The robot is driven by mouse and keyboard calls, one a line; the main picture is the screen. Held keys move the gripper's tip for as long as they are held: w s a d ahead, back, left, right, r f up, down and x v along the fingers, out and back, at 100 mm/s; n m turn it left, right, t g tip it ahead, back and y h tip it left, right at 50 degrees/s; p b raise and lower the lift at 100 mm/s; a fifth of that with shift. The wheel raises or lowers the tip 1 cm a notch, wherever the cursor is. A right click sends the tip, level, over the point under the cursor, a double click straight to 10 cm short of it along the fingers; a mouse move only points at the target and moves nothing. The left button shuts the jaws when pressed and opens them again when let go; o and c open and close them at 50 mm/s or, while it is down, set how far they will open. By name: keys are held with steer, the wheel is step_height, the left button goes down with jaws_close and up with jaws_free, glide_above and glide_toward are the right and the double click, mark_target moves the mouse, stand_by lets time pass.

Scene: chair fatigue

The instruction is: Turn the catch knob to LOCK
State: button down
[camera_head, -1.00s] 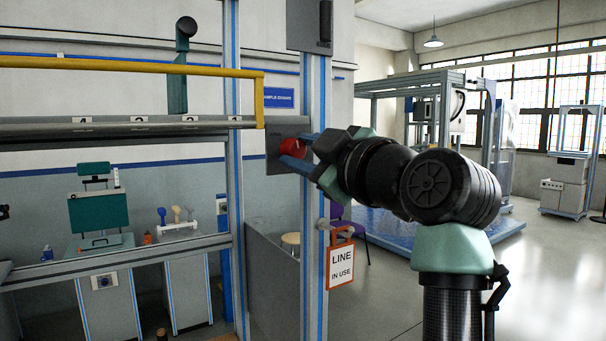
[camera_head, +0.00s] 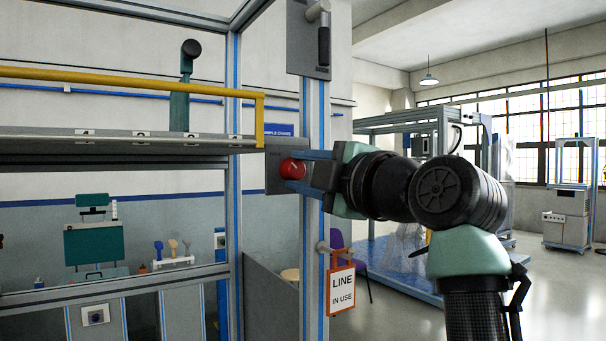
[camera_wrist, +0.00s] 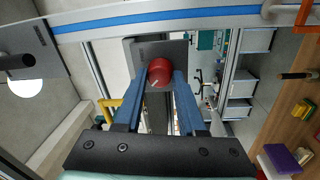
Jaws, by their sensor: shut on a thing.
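The red round catch knob (camera_head: 292,168) sits on a grey plate (camera_head: 272,180) fixed to the frame post. It also shows in the wrist view as a red knob (camera_wrist: 160,72) with a pale mark on its face, in front of its plate (camera_wrist: 178,54). My gripper (camera_head: 300,168) reaches in from the right. In the wrist view its two blue fingers (camera_wrist: 161,88) stand on either side of the knob and are shut on it. Any lettering by the knob is too small to read.
An orange-framed "LINE IN USE" sign (camera_head: 341,289) hangs on the post below the knob. A dark handle on a grey plate (camera_head: 309,40) is above it. A yellow rail (camera_head: 130,80) runs along the left. Open floor lies to the right.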

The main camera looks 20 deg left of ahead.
stand_by(0.4)
steer(key=c, duration=0.5)
jaws_free()
steer(key=shift+d, duration=0.1)
steer(key=r+b+v, duration=0.1)
steer(key=b+v, duration=0.3)
steer(key=v, duration=0.8)
steer(key=shift+s+d+f, duration=0.25)
steer(key=shift+s+f, duration=0.05)
steer(key=shift+f, duration=0.2)
